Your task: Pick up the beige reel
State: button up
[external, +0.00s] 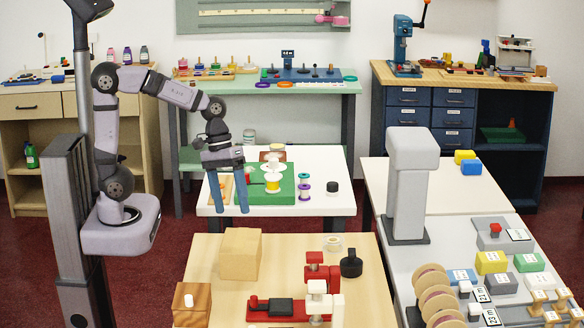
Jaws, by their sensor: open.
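My gripper (229,208) is open and points down over the left front part of the white table (330,208), with nothing seen between its fingers. A small reel with a pale top and yellow middle (272,183) stands upright on the green board (284,194), to the right of my gripper and apart from it. A purple reel (304,187) and a green reel beside it stand at the board's right edge. I cannot tell for sure which reel is the beige one. My fingers partly hide a wooden tray (226,184) at the left.
A white stacked piece (272,164) stands behind the pale reel. A black round piece (332,187) is at the table's right. The front wooden table holds a tan block (240,254) and a red device (280,309). Large beige discs (432,282) stand at lower right.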

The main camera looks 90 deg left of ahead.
jog(key=w+a+f+n+t+h+b, duration=0.2)
jog(key=w+a+n+t+h+b, duration=0.15)
jog(key=w+n+b, duration=0.75)
jog(key=w+a+r+n+t+b, duration=0.4)
jog(key=w+a+n+t+b, duration=0.2)
jog(key=w+a+n+b, duration=0.35)
jog(key=p, duration=0.2)
send_near(328, 238)
jog(key=shift+w+d+f+m+h, duration=0.15)
jog(key=shift+w+f+h, duration=0.05)
jog(key=shift+w, duration=0.4)
jog(key=shift+w+d+f+m+h, duration=0.1)
jog(key=shift+w+d+f+h, duration=0.1)
jog(key=shift+w, duration=0.45)
jog(key=shift+f, duration=0.35)
jog(key=shift+d+b+x, duration=0.25)
jog(key=shift+b+x, duration=0.3)
jog(key=shift+x, duration=3.1)
jog(key=shift+s+r, duration=0.1)
jog(key=shift+s, duration=0.1)
jog(key=c, duration=1.1)
jog(key=shift+r, duration=0.1)
